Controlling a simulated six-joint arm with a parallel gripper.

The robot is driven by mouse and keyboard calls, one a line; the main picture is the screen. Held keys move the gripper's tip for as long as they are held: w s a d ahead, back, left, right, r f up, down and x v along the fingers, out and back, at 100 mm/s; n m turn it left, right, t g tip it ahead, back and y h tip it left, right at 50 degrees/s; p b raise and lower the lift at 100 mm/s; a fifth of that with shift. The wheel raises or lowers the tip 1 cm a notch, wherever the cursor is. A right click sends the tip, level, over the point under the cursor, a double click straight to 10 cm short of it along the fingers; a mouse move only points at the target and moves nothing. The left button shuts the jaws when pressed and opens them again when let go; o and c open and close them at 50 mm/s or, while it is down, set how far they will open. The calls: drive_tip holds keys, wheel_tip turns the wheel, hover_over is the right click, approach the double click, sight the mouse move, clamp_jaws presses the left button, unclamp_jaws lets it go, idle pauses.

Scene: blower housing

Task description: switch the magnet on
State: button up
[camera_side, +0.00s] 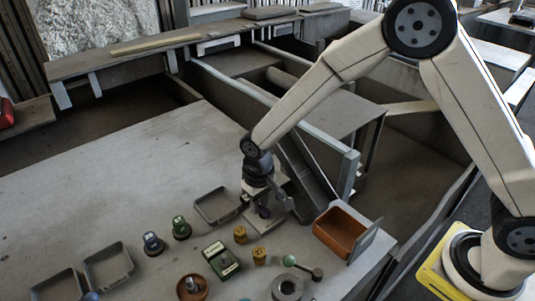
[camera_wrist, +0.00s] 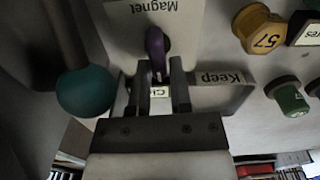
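The magnet switch is a pale box (camera_wrist: 130,30) labelled "Magnet", upside down in the wrist view, with a purple lever (camera_wrist: 155,45) on its face. In the side view the box (camera_side: 262,222) stands on the table under my gripper (camera_side: 264,203), which partly hides it. In the wrist view my gripper (camera_wrist: 161,75) has its two dark fingers on either side of the lever's lower end, with a gap between them. I cannot tell whether they touch the lever. A "Keep" label (camera_wrist: 222,78) is right of the fingers; another label between them is mostly hidden.
A green ball handle (camera_wrist: 85,92) is close left of the fingers. A yellow knob marked 57 (camera_wrist: 260,30) and a green knob (camera_wrist: 288,100) are to the right. An orange bin (camera_side: 340,232) and an empty grey tray (camera_side: 214,206) flank the switch. The table's left part is clear.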

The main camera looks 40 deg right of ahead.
sight(260, 203)
clamp_jaws()
drive_tip(key=shift+d+m, duration=0.1)
drive_tip(key=shift+m, duration=0.6)
drive_tip(key=o, duration=0.5)
unclamp_jaws()
drive_tip(key=shift+r, duration=3.95)
